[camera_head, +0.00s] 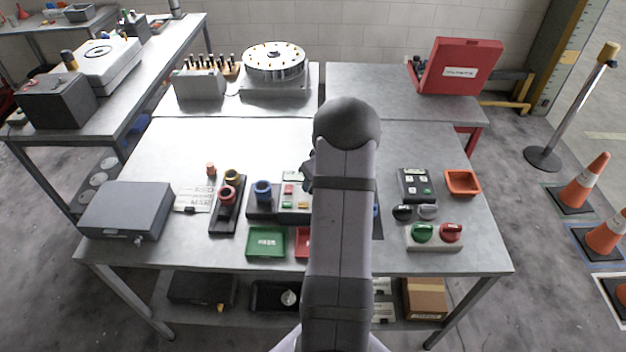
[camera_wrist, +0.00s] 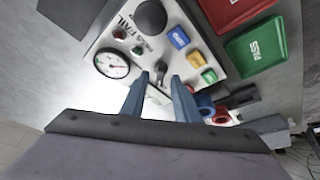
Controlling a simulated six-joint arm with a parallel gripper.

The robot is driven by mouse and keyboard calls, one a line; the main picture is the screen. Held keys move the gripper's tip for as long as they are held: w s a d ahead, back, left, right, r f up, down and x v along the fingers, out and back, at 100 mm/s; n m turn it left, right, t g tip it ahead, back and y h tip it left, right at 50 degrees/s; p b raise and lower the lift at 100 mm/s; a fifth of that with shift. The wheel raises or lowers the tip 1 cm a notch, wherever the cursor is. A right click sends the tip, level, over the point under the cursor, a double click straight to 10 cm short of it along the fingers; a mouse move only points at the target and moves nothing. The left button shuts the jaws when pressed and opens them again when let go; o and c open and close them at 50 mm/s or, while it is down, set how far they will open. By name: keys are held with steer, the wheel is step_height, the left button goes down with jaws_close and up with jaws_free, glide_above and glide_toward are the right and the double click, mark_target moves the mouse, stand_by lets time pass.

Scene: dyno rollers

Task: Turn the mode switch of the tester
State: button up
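The tester (camera_wrist: 180,20) is a pale panel in the wrist view, with a round gauge (camera_wrist: 112,64), a large black dome (camera_wrist: 150,16), small lamps beside "PASS FAIL" lettering, and blue, yellow and green buttons. A small dark knob (camera_wrist: 160,68), seemingly the mode switch, stands just beyond my fingertips. My gripper (camera_wrist: 161,82) is open, its two blue-grey fingers apart on either side of the line to that knob. I cannot tell contact. In the head view my arm hides most of the tester (camera_head: 293,216); only its left part shows.
A green tray (camera_head: 265,242) and a red tray (camera_head: 302,243) lie in front of the tester. A stand with coloured rings (camera_head: 228,205) and a grey box (camera_head: 126,210) are left. A control box with green and red knobs (camera_head: 434,238) and an orange tray (camera_head: 462,183) are right.

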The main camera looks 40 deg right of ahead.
steer(key=shift+f, duration=0.25)
steer(key=shift+c, duration=0.7)
jaws_close()
